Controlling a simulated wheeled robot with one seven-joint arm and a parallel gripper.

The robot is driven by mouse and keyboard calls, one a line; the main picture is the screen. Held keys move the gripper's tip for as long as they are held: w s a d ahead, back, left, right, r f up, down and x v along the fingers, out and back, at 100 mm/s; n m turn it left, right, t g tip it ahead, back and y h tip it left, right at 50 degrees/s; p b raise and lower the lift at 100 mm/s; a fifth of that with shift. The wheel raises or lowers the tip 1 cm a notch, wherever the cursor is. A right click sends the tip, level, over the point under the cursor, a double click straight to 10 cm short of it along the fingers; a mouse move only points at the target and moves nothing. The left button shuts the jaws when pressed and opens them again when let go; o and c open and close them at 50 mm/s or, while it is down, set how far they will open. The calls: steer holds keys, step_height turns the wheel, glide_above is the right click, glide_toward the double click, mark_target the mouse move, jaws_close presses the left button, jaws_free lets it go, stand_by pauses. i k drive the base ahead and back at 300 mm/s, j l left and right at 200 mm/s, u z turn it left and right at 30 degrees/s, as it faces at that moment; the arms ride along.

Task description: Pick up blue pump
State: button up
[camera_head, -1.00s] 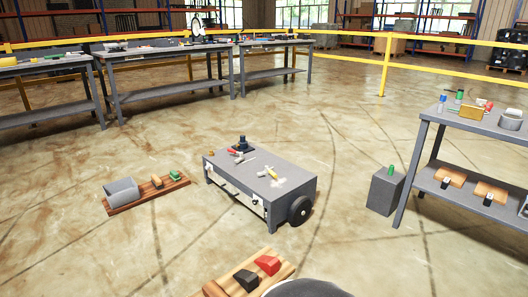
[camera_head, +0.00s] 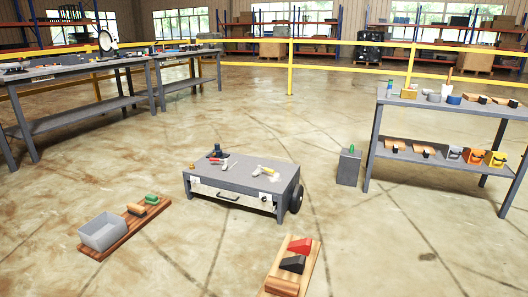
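A small dark blue upright object (camera_head: 216,151), which looks like the blue pump, stands on a dark base at the back left of the low grey cart's top (camera_head: 262,187). It is small in the view, and its details are hard to make out. Red-handled and yellow-handled tools lie on the same top to its right. My gripper is not in view.
A grey bin (camera_head: 102,232) on a wooden board lies left of the cart, and another board (camera_head: 307,262) with red and black blocks lies in front. A grey box (camera_head: 348,169) stands near the right shelf table (camera_head: 374,140). Open floor surrounds them.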

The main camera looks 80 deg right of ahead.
mark_target(217, 153)
steer(key=i+l+z, duration=0.2)
steer(key=i+z, duration=0.65)
steer(key=i+j+z, duration=0.2)
steer(key=i+z, duration=0.2)
steer(key=i, duration=0.15)
steer(key=i+j+z, duration=0.3)
steer(key=i+z, duration=0.15)
steer(key=i+l+z, duration=0.2)
steer(key=i+z, duration=1.1)
steer(key=i, duration=1.4)
